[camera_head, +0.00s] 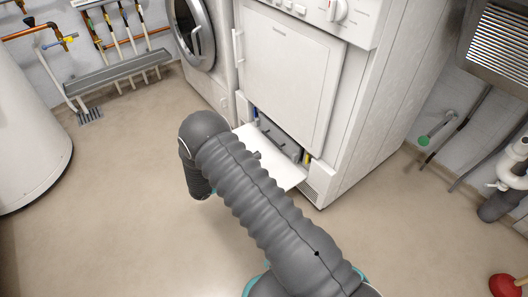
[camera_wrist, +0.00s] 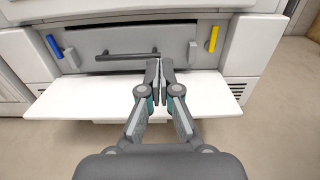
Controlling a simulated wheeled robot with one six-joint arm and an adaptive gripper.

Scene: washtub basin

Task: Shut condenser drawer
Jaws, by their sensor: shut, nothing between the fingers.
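The condenser drawer (camera_wrist: 112,62) is a grey front with a dark bar handle (camera_wrist: 130,54), low in the white dryer. The head view hides the gripper behind my arm.
The dryer (camera_head: 285,70) stands beside a washing machine (camera_head: 203,40) with a round door. A white tank (camera_head: 28,110) is at the far left. A red plunger (camera_head: 505,286) is at the lower right. The floor to the left is clear.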

